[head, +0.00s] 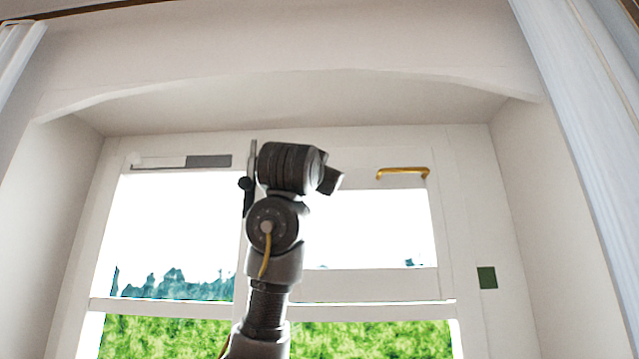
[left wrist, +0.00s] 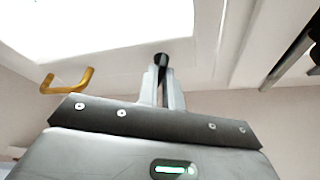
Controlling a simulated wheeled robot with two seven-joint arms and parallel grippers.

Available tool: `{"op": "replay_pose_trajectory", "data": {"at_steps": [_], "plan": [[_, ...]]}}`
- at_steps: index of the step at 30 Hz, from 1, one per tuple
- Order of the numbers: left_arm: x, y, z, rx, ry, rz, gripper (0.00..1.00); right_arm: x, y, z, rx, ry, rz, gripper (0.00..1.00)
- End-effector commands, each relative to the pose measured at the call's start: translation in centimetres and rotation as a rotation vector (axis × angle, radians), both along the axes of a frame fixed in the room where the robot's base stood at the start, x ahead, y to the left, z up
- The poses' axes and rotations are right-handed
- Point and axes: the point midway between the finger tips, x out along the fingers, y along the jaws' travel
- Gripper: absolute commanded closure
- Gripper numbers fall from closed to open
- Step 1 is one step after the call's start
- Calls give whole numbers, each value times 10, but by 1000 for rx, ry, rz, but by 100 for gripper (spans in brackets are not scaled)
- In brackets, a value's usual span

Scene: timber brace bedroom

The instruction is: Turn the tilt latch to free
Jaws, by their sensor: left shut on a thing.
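My left gripper (left wrist: 162,82) shows in the left wrist view with its two pale fingers close together. They are shut on a small dark knob-like part (left wrist: 161,59), which looks like the tilt latch; its round dark end shows just beyond the fingertips. In the head view my left arm rises in the middle in front of the window, and my wrist hides the fingertips. A dark upright piece with a round knob shows just left of my wrist against the window's middle post; I cannot tell whether it is the latch. My right gripper is in neither view.
A brass handle (head: 403,172) is on the right sash's top rail; it also shows in the left wrist view (left wrist: 66,81). A grey strip (head: 209,161) lies along the left pane's top. A green square (head: 487,277) is on the right frame. Alcove walls flank the window.

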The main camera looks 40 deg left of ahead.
Motion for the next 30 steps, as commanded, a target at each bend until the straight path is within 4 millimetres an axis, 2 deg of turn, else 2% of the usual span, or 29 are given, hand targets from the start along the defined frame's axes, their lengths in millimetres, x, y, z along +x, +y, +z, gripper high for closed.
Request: {"op": "replay_pose_trajectory", "data": {"at_steps": [3, 15, 30], "plan": [[0, 0, -4, -82, -61, 5, 100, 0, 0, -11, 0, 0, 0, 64], [2, -2, -3, -303, -230, 1, 100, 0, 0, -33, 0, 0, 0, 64], [3, -4, -1, -386, -291, -1, 100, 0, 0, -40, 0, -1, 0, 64]]}}
